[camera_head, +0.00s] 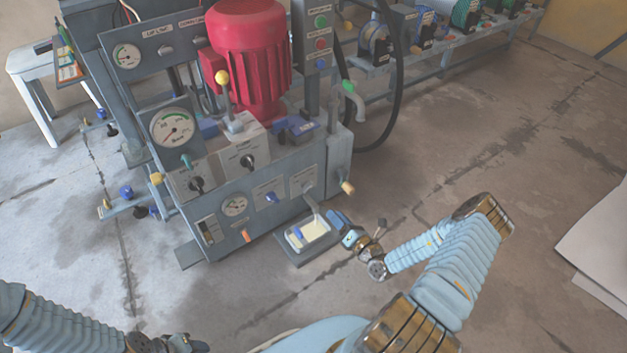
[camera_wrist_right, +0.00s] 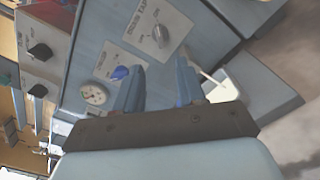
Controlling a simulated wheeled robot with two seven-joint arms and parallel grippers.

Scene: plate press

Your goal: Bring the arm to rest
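My right arm (camera_head: 455,275) reaches in from the lower right. My right gripper (camera_head: 334,218) is close to the front of the grey press, beside the small tray (camera_head: 289,240) at its foot. In the right wrist view the gripper's two blue fingers (camera_wrist_right: 160,88) stand apart with nothing between them. The press's grey panel (camera_wrist_right: 150,75) lies beyond them, with a blue knob (camera_wrist_right: 120,73) and a grey knob (camera_wrist_right: 160,36). My left gripper (camera_head: 180,343) is at the bottom left edge, partly cut off; its fingers cannot be made out.
The press carries a red motor (camera_head: 250,50), gauges, a yellow-topped lever (camera_head: 223,80) and a tan-ended handle (camera_head: 347,187) on its right side. A black hose (camera_head: 393,100) hangs behind. A bench with machines (camera_head: 425,60) stands at the back.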

